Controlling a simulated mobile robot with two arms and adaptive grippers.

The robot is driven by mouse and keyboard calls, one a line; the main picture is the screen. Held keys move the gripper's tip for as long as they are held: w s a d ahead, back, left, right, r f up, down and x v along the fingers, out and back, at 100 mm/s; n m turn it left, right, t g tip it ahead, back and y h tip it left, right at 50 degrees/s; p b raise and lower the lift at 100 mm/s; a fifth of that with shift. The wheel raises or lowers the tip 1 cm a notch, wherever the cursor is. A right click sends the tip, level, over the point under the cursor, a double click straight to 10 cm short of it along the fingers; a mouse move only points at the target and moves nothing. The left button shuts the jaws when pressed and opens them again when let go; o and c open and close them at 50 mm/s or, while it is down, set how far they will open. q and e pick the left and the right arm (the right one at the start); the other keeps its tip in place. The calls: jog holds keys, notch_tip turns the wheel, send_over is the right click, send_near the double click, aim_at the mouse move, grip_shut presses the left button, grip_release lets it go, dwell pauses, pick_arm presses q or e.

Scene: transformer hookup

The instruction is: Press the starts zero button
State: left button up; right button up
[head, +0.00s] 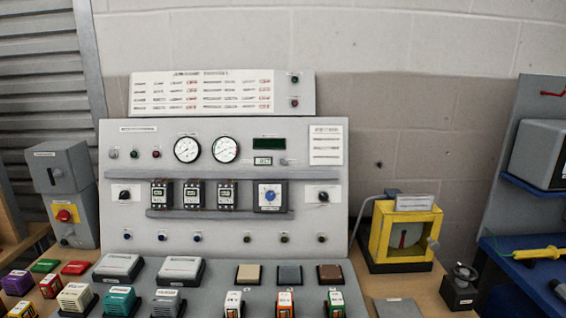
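A grey upright control panel (222,220) stands in the middle of the head view. A dark rectangular display (269,144) sits at its upper right, with a small lit counter window (263,161) just below it. Neither of my grippers is in view.
Two round gauges (187,149) and a blue knob (269,196) share the panel. Blocks and small boxes (183,270) crowd the bench in front. A yellow-framed device (404,236) stands at the right. Space directly before the panel's upper face looks clear.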

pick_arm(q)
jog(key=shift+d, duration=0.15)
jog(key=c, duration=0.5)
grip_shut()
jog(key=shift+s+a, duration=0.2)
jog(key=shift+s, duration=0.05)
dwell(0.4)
